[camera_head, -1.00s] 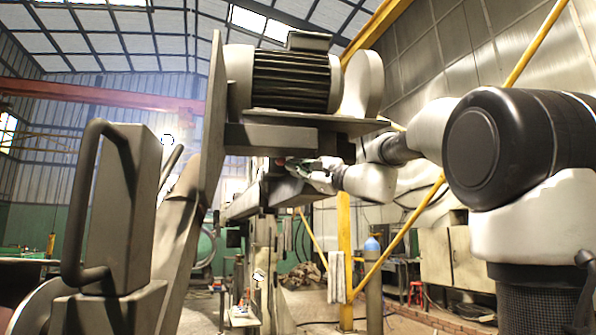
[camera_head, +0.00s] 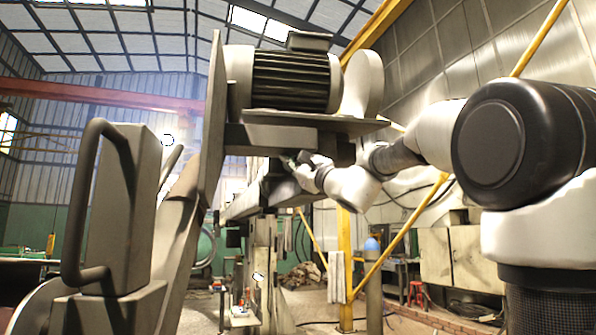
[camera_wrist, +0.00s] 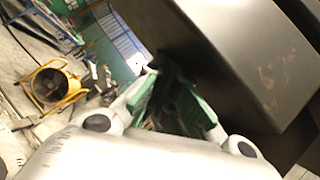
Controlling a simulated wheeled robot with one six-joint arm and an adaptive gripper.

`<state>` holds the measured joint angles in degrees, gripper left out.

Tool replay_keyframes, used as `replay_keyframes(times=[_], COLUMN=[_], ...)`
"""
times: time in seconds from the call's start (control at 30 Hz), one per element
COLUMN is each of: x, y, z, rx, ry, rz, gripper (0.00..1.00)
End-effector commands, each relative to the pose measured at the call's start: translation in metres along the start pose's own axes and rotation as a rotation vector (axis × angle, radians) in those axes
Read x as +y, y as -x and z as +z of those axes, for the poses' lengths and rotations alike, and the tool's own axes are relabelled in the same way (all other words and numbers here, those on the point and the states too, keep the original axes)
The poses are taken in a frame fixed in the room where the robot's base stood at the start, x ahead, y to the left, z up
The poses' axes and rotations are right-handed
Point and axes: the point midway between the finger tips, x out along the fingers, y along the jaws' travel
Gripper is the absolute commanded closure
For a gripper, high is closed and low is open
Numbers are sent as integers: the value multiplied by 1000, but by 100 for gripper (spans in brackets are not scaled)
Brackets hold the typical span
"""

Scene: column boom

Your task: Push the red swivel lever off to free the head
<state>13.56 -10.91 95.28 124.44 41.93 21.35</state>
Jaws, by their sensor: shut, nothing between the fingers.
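My gripper (camera_head: 291,160) is under the motor plate, by the near end of the boom, in the head view. It is shut and empty, and small in this view. In the wrist view my gripper (camera_wrist: 172,78) has green finger pads and points at the shaded underside of a big grey box-shaped part (camera_wrist: 235,55). The boom (camera_head: 245,203) runs away behind it. The head assembly carries a ribbed dark motor (camera_head: 291,82) on a flat plate (camera_head: 310,121). I cannot make out the red swivel lever in either view now. Whether my fingers touch anything is unclear.
A grey box with a bent handle (camera_head: 125,215) and a tilted plate (camera_head: 214,110) fill the left. A yellow post (camera_head: 345,255) and a blue-topped cylinder (camera_head: 373,270) stand behind. In the wrist view a yellow-framed fan (camera_wrist: 52,86) stands on the floor far below.

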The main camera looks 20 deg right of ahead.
Motion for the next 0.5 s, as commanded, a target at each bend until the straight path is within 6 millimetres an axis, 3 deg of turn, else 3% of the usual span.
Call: replay_keyframes(times=[0.5], x=[-6], y=[-17], z=[24], rx=[-1], ry=[4], rz=[2], gripper=[100])
